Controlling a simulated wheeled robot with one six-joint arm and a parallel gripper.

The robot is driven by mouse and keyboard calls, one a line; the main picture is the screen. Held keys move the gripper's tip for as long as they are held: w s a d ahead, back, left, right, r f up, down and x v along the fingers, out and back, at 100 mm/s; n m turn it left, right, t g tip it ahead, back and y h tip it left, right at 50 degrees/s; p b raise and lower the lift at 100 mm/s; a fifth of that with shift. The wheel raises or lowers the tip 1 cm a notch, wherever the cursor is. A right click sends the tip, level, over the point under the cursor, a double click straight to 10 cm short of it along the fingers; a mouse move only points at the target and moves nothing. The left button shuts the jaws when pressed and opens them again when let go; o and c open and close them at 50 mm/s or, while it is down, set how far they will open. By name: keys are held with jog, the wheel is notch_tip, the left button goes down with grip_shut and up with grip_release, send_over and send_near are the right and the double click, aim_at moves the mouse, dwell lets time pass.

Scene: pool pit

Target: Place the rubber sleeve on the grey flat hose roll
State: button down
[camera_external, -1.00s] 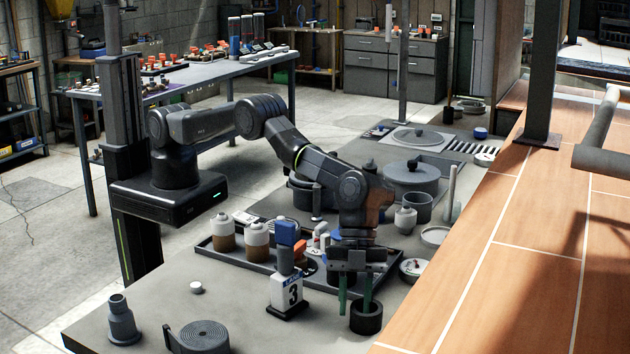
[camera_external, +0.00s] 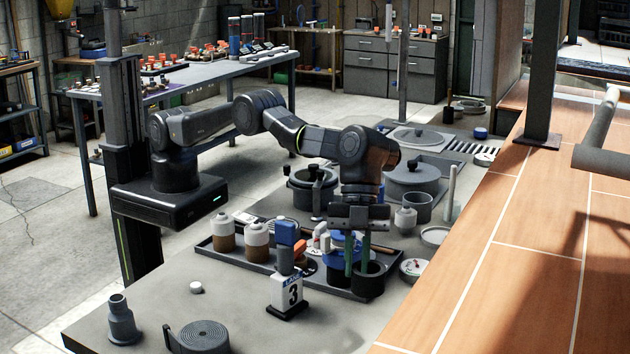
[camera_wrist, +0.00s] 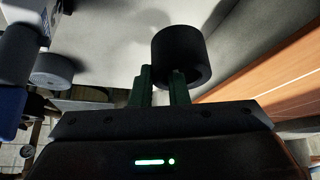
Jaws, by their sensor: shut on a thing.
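The rubber sleeve (camera_external: 368,284) is a short black ring, held upright with its opening upward at the front right corner of the dark tray. My gripper (camera_external: 357,266) points down with green fingers shut on the sleeve's wall. One finger appears inside the bore and one outside. The sleeve also shows in the wrist view (camera_wrist: 182,50), at the tips of my gripper (camera_wrist: 161,80). The grey flat hose roll (camera_external: 204,336) is a dark grey coil lying flat at the front of the bench, left of and nearer the camera than my gripper. Its top is bare.
A dark tray (camera_external: 232,258) holds jars and other items. A grey stepped fitting (camera_external: 122,322) and a white cap (camera_external: 197,287) stand left. The front bench is otherwise clear.

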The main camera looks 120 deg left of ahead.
jog(key=shift+r, duration=0.75)
